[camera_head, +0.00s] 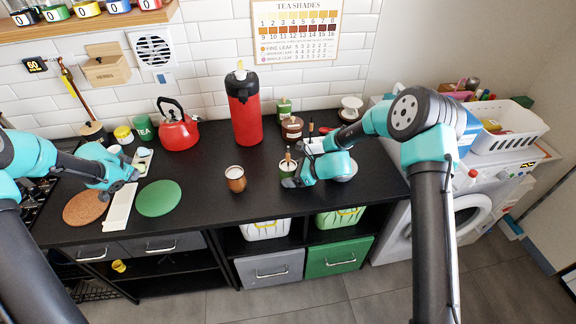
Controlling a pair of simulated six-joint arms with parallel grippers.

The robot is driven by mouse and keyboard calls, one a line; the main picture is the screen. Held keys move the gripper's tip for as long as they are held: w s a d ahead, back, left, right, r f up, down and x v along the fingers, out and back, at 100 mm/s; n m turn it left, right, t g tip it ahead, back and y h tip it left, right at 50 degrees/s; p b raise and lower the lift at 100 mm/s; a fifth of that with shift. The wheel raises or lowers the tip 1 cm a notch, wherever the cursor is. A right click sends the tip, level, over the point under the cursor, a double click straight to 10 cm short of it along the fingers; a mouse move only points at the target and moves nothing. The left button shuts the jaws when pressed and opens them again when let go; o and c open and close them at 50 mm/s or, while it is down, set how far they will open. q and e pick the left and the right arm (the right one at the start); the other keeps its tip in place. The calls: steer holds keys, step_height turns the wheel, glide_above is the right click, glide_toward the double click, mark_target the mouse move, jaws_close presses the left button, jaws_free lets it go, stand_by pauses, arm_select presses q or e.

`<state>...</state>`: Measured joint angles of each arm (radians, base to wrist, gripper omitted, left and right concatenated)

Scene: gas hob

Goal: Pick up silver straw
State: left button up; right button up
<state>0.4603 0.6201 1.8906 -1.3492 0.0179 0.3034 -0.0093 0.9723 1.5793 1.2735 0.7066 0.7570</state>
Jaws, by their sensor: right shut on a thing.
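No silver straw stands out clearly; at this size I cannot pick one out. A thin dark stick (288,153) stands up from that cup. The fingers hide part of the cup, so the exact grip is hard to see. My left gripper (122,184) is over a long white tray (120,211) on the left, hiding its middle. Its jaw gap is too small to tell.
A copper cup (236,179) stands on the counter (208,199). A green round mat (158,198) and a cork mat (84,207) flank the tray. A red kettle (179,130), a tall red flask (244,108) and several jars stand behind. The counter's middle is mostly clear.

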arm_select(q)
steer(key=d+h, duration=0.1)
steer(key=d, duration=0.2)
steer(key=w+d+m+h, duration=0.1)
steer(key=d, duration=0.3)
steer(key=w+d, duration=0.1)
steer(key=d, duration=0.3)
steer(key=shift+w+d+r+m+t+h, duration=0.2)
steer(key=shift+r+m+t+h, duration=0.15)
steer(key=shift+m+t+h, duration=0.05)
steer(key=d+r+m+h, duration=0.2)
steer(key=d+h, duration=0.2)
steer(key=d, duration=1.1)
steer(key=m+g+h, duration=0.1)
steer(key=m+h, duration=0.3)
steer(key=h, duration=0.1)
glide_toward(288, 165)
step_height(288, 165, up, 3)
steer(key=shift+w+a+r, duration=0.1)
steer(key=shift+w+a, duration=0.1)
steer(key=shift+x, duration=3.4)
steer(key=x, duration=0.5)
steer(key=shift+d+r, duration=0.15)
steer(key=shift+d, duration=0.05)
